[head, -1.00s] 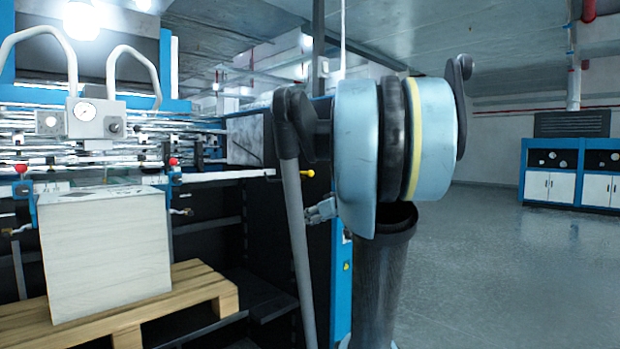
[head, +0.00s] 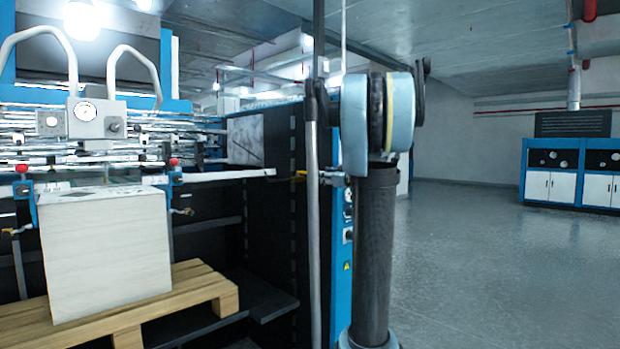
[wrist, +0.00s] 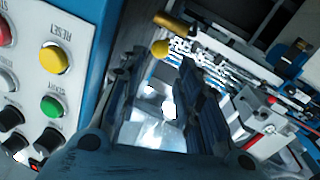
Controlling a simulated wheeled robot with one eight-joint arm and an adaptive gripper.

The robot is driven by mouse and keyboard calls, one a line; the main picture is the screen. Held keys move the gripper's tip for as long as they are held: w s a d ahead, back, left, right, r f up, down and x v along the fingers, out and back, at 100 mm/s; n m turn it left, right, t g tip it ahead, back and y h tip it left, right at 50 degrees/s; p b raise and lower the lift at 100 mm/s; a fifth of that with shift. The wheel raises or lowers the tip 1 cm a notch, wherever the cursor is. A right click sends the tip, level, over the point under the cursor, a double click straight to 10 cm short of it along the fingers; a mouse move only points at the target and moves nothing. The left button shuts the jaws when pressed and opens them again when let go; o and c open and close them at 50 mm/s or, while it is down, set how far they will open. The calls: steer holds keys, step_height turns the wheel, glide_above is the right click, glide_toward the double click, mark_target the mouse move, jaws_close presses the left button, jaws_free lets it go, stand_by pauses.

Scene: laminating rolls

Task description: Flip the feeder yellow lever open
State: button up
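The yellow lever (head: 299,175) sticks out at the side of the feeder, just right of the end of the white rail. In the wrist view its round yellow knob (wrist: 159,48) shows at the top middle, just beyond the fingertips. My gripper (head: 328,179) is beside the lever on its right in the head view, close to it. In the wrist view my gripper (wrist: 160,76) has its two dark fingers apart, with nothing held between them. Whether a finger touches the knob cannot be told.
A control panel (wrist: 42,85) with yellow, green and red buttons stands close at the left in the wrist view. A white paper stack (head: 105,250) sits on a wooden pallet (head: 200,285) at the left. Open floor (head: 480,260) lies to the right.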

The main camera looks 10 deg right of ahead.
mark_target(313, 173)
steer(key=x, duration=1.1)
jaws_close()
